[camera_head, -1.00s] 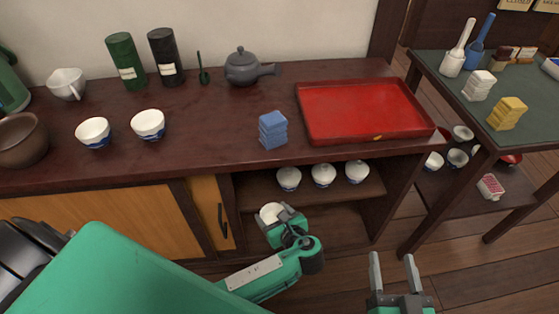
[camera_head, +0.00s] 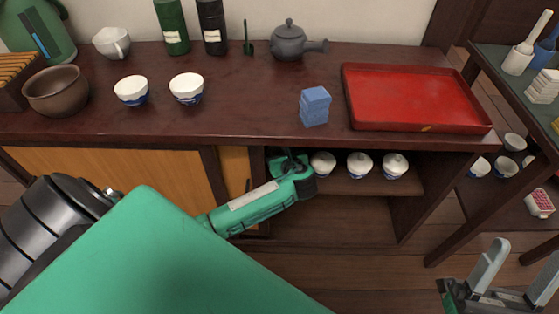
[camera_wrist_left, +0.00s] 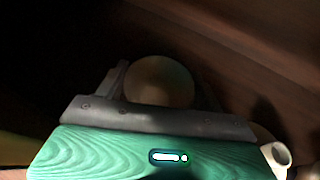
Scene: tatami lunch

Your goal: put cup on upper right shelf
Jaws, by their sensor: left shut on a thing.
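My left gripper (camera_head: 287,160) reaches into the upper shelf opening under the counter, left of the cups there. In the left wrist view the gripper (camera_wrist_left: 163,95) is shut on a pale round cup (camera_wrist_left: 160,78), dimly lit between the fingers. In the head view that cup is hidden by the gripper and the counter edge. Three white-and-blue cups stand in a row on the upper shelf: a left one (camera_head: 323,163), a middle one (camera_head: 359,165) and a right one (camera_head: 395,166). My right gripper (camera_head: 515,272) is open and empty at the lower right.
The counter (camera_head: 240,120) overhangs the shelf. On it are a blue stack (camera_head: 314,107), a red tray (camera_head: 415,98), a teapot (camera_head: 288,41) and two cups (camera_head: 131,90). A white rim (camera_wrist_left: 277,154) shows close at the gripper's right in the wrist view. The lower shelf space looks clear.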

